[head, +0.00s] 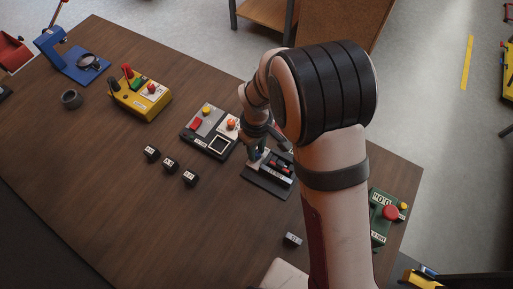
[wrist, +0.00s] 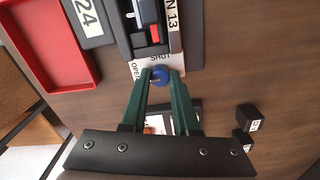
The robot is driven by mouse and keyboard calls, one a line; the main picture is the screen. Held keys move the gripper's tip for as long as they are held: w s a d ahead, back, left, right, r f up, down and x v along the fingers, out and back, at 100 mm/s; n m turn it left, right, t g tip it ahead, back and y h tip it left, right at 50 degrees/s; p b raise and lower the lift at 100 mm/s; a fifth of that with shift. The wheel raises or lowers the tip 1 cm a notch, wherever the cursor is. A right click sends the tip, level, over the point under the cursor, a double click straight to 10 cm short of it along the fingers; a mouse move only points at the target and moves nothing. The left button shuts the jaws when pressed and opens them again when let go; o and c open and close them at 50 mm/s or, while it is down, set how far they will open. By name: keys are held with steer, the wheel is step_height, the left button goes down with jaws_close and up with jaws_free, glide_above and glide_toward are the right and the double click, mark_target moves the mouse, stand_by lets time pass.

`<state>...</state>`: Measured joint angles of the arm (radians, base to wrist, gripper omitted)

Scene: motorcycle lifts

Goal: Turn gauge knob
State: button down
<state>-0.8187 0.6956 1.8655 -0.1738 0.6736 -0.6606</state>
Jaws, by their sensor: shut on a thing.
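A small round blue knob (wrist: 161,77) sits at the edge of a dark device (wrist: 190,45), beside a white plate lettered OPEN and SHUT. My gripper (wrist: 160,84) has its two green fingers on either side of the knob, shut on it. The device has a red part and a label ending in N 13. In the head view, my gripper (head: 262,148) reaches down at the dark device (head: 262,187) near the table's right side. My arm hides part of this area, and I cannot make out the knob there.
A black-based panel (head: 187,134) with red and orange buttons stands just left of my gripper. A green box (head: 379,222) with a red button stands right of my arm. Several black labelled cubes (head: 170,163) lie on the table (head: 90,180). A red tray (wrist: 60,75) shows in the wrist view.

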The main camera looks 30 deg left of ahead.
steer(key=shift+m, duration=0.4)
steer(key=m, duration=0.2)
steer(key=shift+m, duration=2.2)
steer(key=c, duration=0.7)
jaws_free()
steer(key=shift+o, duration=0.2)
